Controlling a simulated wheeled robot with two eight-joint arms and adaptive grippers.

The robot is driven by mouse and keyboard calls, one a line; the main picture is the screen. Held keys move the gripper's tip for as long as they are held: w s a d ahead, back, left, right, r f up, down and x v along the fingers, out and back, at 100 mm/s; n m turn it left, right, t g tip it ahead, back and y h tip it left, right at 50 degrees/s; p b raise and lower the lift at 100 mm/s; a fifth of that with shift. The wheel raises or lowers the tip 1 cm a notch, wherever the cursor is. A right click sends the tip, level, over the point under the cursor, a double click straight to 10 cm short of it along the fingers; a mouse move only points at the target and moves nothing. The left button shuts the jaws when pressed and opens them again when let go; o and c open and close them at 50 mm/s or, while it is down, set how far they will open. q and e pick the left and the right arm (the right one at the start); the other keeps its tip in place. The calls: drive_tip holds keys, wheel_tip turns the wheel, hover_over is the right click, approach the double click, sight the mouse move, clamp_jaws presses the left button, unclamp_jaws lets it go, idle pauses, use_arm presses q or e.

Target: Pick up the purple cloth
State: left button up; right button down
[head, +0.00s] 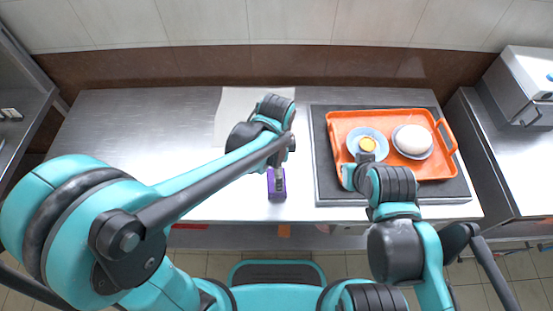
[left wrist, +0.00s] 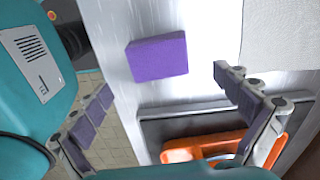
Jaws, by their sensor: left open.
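The purple cloth (head: 276,194) is a small folded block on the metal counter, near its front edge. In the left wrist view the purple cloth (left wrist: 158,58) shows whole, beyond and between the spread fingers of my left gripper (left wrist: 164,82). That gripper is open and empty, apart from the cloth. In the head view the left forearm hides most of this gripper, and a grey part overlaps the cloth. My right gripper (head: 365,157) hangs over the orange tray by the blue plate; its fingers are too small to read.
An orange tray (head: 440,168) on a dark mat (head: 322,185) holds a blue plate (head: 356,136) with something yellow and a bowl with a white round item (head: 412,139). A pale sheet (head: 232,105) lies behind my left arm. The counter's left side is clear. A metal box (head: 525,90) stands far right.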

use_arm(q)
wheel_tip(320, 180, down, 3)
drive_tip(key=shift+d+f+b, duration=0.1)
drive_tip(key=shift+b, duration=0.7)
wheel_tip(320, 180, down, 5)
drive_tip(key=b, duration=0.2)
drive_tip(key=shift+b, duration=0.3)
drive_tip(key=shift+r, duration=0.2)
drive_tip(key=shift+c, duration=0.3)
drive_tip(key=c, duration=1.1)
